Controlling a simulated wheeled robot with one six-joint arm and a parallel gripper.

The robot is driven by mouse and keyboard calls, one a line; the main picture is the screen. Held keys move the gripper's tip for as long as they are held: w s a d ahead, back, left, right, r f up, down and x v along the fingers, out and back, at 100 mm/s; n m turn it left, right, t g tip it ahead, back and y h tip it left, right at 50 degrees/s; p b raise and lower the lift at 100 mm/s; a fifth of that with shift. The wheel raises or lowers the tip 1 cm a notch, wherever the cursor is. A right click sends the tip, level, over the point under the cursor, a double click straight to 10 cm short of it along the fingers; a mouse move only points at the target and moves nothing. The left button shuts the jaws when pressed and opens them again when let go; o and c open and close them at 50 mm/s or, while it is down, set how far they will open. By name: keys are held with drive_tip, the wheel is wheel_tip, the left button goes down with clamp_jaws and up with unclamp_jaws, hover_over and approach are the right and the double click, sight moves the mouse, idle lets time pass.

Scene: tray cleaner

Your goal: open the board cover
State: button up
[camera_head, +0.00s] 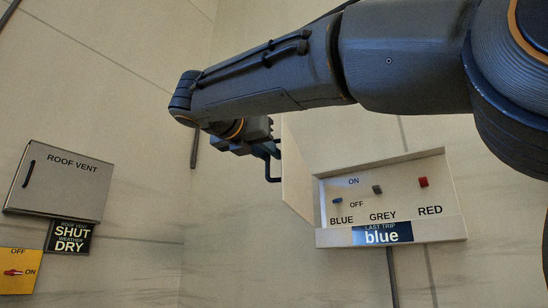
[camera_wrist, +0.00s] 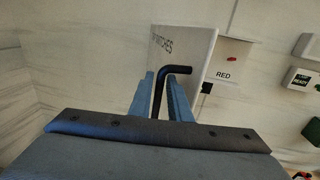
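The board cover (camera_head: 296,168) is a pale panel hinged at the left side of the switch board (camera_head: 456,228). It stands swung out from the board, and the switches are exposed. In the wrist view the cover (camera_wrist: 196,45) shows part of a "SWITCHES" label. Its black bent handle (camera_wrist: 158,90) runs between the blue fingers of my gripper (camera_wrist: 162,92), which are close together around it. In the head view my gripper (camera_head: 262,146) is at the cover's left, with the black handle (camera_head: 268,172) hanging below it. Finger contact is partly hidden.
The board has blue, grey and red switches (camera_head: 423,182) and a "last trip blue" sign (camera_head: 382,233). A closed roof vent box (camera_head: 60,185), a "SHUT DRY" sign (camera_head: 69,238) and a yellow switch panel (camera_head: 18,285) are at left.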

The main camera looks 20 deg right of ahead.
drive_tip(key=shift+p+x, duration=0.4)
drive_tip(key=shift+x, duration=1.45)
drive_tip(key=shift+c, duration=0.4)
clamp_jaws()
